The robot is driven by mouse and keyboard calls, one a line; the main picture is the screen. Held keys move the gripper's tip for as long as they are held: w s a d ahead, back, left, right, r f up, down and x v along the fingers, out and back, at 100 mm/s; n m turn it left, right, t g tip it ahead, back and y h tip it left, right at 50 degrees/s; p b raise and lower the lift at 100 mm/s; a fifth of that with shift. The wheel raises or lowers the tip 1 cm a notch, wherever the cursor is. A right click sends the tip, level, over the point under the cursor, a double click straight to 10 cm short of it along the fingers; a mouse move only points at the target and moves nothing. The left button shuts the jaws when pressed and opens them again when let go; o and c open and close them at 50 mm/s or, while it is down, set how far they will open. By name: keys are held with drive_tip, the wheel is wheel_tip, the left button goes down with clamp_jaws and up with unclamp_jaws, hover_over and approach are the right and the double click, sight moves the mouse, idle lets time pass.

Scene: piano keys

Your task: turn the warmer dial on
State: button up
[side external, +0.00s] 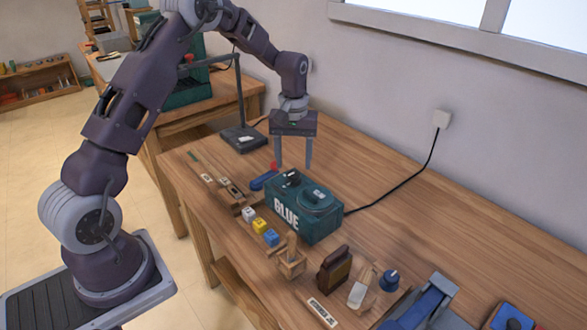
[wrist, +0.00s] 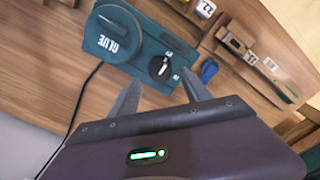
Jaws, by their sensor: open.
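The glue warmer is a dark teal box (side external: 290,218) marked GLUE, standing on the wooden bench; it also shows in the wrist view (wrist: 150,48). A round lid (side external: 317,199) covers one part of its top. The warmer dial is a black knob (wrist: 160,68) with a white pointer line, on the top near one end; in the side view the dial (side external: 291,177) is small. My gripper (side external: 293,165) points down, open and empty, above and behind the box's dial end. In the wrist view the fingertips (wrist: 161,78) appear just below the dial, apart from it.
A blue tool (side external: 262,181) lies close beside the box. A black cord (side external: 400,182) runs to the wall socket. The bench behind the box is clear.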

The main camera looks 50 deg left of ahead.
sight(294, 173)
wheel_tip(294, 173, down, 3)
drive_tip(key=shift+f, duration=0.15)
clamp_jaws()
idle(0.4)
drive_tip(key=m, duration=0.8)
drive_tip(key=shift+m, duration=0.3)
drive_tip(key=m, duration=0.4)
drive_tip(key=shift+m, duration=0.3)
drive_tip(key=m, duration=0.4)
drive_tip(key=shift+m, duration=0.3)
